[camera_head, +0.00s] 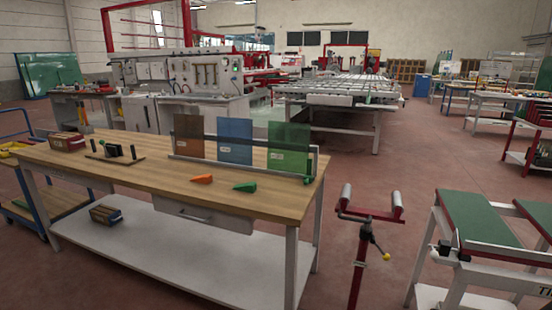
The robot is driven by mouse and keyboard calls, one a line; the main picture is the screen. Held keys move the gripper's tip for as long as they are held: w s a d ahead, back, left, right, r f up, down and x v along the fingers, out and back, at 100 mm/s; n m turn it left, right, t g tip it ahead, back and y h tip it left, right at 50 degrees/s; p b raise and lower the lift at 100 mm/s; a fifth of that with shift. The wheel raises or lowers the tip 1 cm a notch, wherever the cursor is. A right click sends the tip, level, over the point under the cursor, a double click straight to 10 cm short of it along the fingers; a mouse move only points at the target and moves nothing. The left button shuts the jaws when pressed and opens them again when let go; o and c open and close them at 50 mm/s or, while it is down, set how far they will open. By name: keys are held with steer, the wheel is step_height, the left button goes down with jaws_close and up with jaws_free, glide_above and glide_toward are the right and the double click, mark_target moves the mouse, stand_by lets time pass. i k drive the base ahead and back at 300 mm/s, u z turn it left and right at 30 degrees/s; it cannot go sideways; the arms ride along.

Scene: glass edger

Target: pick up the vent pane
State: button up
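Three small upright panes stand side by side in a grey rack (314,164) along the far edge of a wooden-topped workbench (130,181). From left to right they are a brown pane (188,130), a blue pane (235,134) and a green pane (289,136). Each has a small pale label low on its face, too small to read, so I cannot tell which is the vent pane. The rack's front rail crosses their lower parts. My gripper is not in view.
An orange wedge-shaped piece (202,179) and a green one (245,187) lie before the rack. A dark clamp-like fixture (114,150) and a reddish box (67,142) are at left. A red roller stand (362,250) and a green-topped table (478,217) stand right of the bench.

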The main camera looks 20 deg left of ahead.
mark_target(288, 148)
steer(key=u, duration=0.4)
steer(key=i, duration=0.75)
steer(key=u, duration=0.6)
steer(key=i, duration=1)
steer(key=u, duration=0.05)
